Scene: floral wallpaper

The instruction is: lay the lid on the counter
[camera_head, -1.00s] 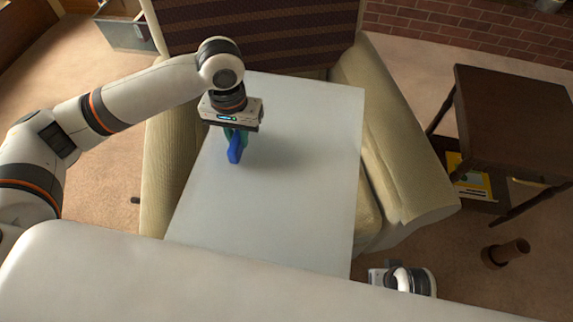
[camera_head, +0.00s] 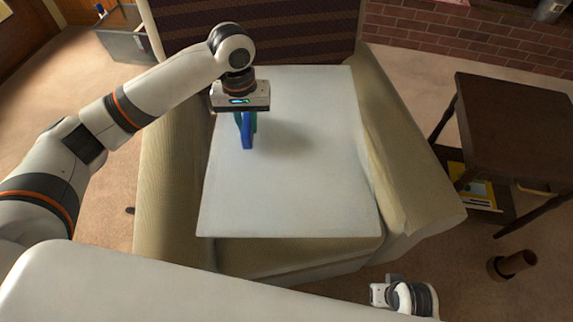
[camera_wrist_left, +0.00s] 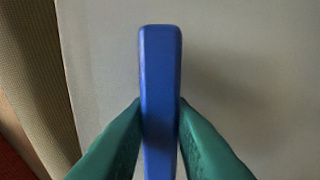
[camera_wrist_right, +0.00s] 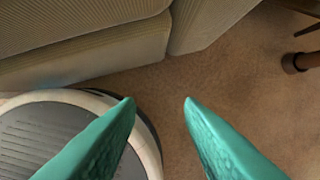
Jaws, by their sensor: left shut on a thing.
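The lid seems to be a large pale flat board (camera_head: 300,185), level or nearly so, over the seat of an armchair. My left gripper (camera_head: 246,125) is shut on a blue upright bar (camera_head: 247,138) at the board's left side, which looks like its handle. In the left wrist view the green fingers pinch the blue bar (camera_wrist_left: 160,70) from both sides, with the pale board (camera_wrist_left: 240,60) behind it. I cannot tell whether the board touches the chair. My right gripper (camera_wrist_right: 160,105) is open and empty, low over the carpet. No counter is identifiable.
The cream armchair (camera_head: 425,195) surrounds the board, with arms on both sides and a striped back behind. A dark side table (camera_head: 515,120) stands at the right, with a brown cylinder (camera_head: 515,264) on the floor before it.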

